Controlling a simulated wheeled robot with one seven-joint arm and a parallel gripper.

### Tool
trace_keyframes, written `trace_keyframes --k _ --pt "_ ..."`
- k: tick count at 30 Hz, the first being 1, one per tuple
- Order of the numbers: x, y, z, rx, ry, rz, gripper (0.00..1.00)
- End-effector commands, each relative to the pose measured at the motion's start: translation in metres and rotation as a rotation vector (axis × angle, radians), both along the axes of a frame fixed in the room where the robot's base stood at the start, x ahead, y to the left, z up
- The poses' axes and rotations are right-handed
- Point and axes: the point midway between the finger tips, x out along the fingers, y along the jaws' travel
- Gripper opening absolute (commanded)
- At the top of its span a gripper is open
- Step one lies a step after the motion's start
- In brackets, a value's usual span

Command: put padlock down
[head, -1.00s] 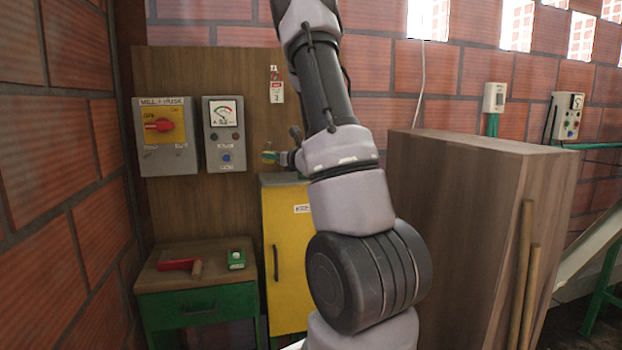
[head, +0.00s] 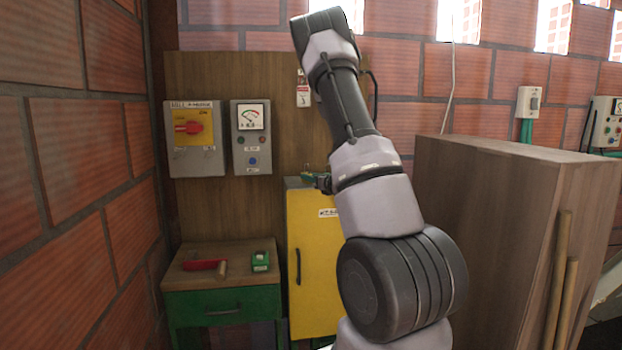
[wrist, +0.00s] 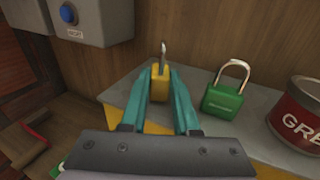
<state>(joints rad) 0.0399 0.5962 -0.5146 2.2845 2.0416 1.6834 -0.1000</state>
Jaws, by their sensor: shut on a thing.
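My gripper (wrist: 160,73) has teal fingers shut on a yellow padlock (wrist: 159,86), its metal shackle upright between and beyond the fingertips. The padlock is over the grey top (wrist: 200,85) of the yellow cabinet; I cannot tell whether it touches. In the head view my gripper (head: 318,181) is small and low at the top of the yellow cabinet (head: 314,265), partly hidden by my arm. A green padlock (wrist: 222,100) stands on the grey top, right of the gripper and apart from it.
A red can (wrist: 300,108) stands right of the green padlock. A wooden panel (wrist: 200,35) rises behind the top. A grey control box (head: 252,138) hangs at left. A small desk (head: 220,303) holds a red-ended tool (head: 203,265) and a green box (head: 260,262).

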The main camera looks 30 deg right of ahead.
Motion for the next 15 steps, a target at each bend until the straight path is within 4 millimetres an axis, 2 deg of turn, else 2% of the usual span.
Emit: trace_keyframes --k 11,12,14,15 --pt "0.0001 -0.0001 -0.0038 0.000 -0.001 0.000 0.00" --pt "0.0001 0.0001 -0.0040 0.000 -0.001 0.000 0.37" --pt "0.0001 0.0001 -0.0037 0.000 -0.001 0.000 0.59" --pt "0.0001 0.0001 -0.0037 0.000 -0.001 0.000 0.59"
